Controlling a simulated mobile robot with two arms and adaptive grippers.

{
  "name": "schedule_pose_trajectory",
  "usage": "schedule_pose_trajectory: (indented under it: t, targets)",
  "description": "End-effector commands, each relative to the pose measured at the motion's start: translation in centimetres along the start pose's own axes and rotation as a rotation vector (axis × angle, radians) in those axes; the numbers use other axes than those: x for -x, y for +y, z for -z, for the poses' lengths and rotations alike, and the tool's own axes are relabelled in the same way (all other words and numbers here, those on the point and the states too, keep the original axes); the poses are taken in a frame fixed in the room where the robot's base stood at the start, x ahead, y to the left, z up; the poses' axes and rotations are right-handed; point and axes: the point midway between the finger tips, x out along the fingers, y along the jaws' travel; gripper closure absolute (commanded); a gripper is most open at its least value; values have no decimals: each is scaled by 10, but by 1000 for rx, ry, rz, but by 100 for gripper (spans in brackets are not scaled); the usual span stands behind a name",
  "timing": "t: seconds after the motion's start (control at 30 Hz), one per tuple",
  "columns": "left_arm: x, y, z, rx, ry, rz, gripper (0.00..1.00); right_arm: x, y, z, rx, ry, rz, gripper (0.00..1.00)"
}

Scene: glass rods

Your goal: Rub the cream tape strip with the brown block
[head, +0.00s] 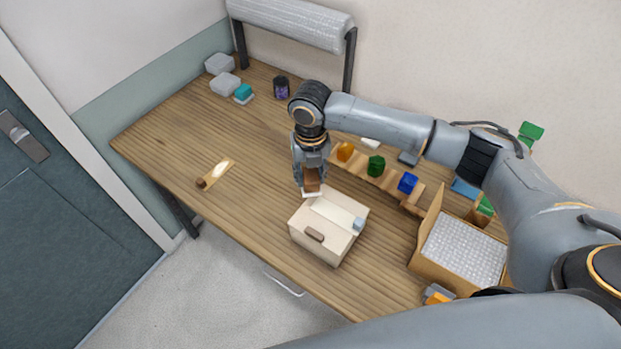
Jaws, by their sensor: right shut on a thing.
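My right gripper (311,166) points down over the table and is shut on the brown block (312,181). The block is at the far left edge of a cream box (320,248). A pale cream strip (331,212) runs across the box's top; this looks like the tape strip, though its edges are hard to make out. A small pale patch shows just under the block; I cannot tell whether the block touches it. My left gripper is not in view.
Behind the box, a wooden rail holds orange (345,151), green (376,166) and blue (407,183) blocks. An open carton (427,235) with bubble wrap stands at right. The table's left middle is mostly clear.

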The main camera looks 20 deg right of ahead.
Motion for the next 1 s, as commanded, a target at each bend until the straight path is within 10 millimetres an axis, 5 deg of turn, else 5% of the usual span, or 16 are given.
schedule_pose_trajectory:
  t: [1.0]
  targets:
    - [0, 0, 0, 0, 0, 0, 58, 30, 0, 0, 0, -1, 0, 88]
